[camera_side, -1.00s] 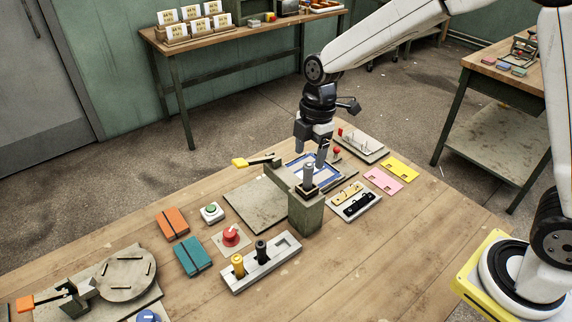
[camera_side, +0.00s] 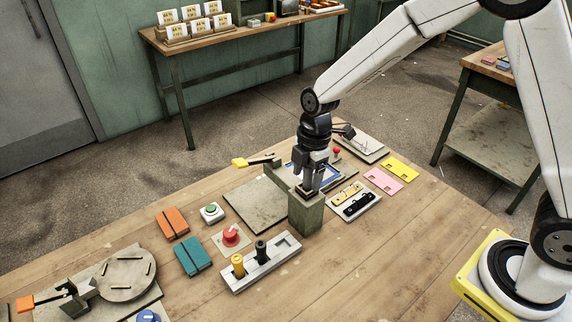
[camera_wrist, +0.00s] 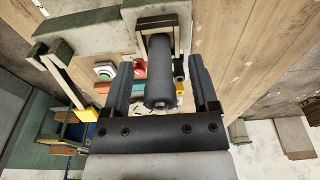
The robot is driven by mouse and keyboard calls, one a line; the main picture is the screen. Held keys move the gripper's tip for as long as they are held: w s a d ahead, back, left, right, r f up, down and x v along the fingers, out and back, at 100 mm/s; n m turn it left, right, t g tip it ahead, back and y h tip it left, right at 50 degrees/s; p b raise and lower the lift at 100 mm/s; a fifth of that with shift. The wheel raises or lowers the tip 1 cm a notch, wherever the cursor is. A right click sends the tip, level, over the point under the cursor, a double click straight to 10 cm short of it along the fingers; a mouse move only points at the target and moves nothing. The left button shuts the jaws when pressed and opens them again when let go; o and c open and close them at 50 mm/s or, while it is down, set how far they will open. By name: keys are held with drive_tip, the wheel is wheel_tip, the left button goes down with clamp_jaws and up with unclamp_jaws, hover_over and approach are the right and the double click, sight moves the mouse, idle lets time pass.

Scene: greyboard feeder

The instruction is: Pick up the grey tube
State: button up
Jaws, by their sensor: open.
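The grey tube (camera_wrist: 161,75) stands upright on the top of a grey-green post in the middle of the bench. In the wrist view it lies between the two fingers of my gripper (camera_wrist: 160,90), with a gap on each side. In the side view my gripper (camera_side: 311,185) points down over the post (camera_side: 306,216), its fingers around the tube's place. The fingers hide most of the tube there. The gripper is open and does not hold the tube.
A holder with yellow and black tubes (camera_side: 262,264) stands in front of the post. A red knob (camera_side: 231,236), a green button (camera_side: 212,212), orange (camera_side: 172,223) and teal (camera_side: 194,256) boxes lie left. A yellow-tipped lever (camera_side: 240,163) is behind. Bare bench lies front right.

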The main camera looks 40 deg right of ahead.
idle(0.4)
clamp_jaws()
drive_tip(key=shift+r, duration=0.1)
drive_tip(key=shift+r, duration=0.75)
drive_tip(key=s+d+r, duration=0.2)
drive_tip(key=s+r, duration=0.9)
drive_tip(key=s, duration=0.2)
drive_tip(key=shift+s+d+r, duration=0.15)
drive_tip(key=shift+s+d, duration=0.05)
drive_tip(key=shift+s, duration=0.2)
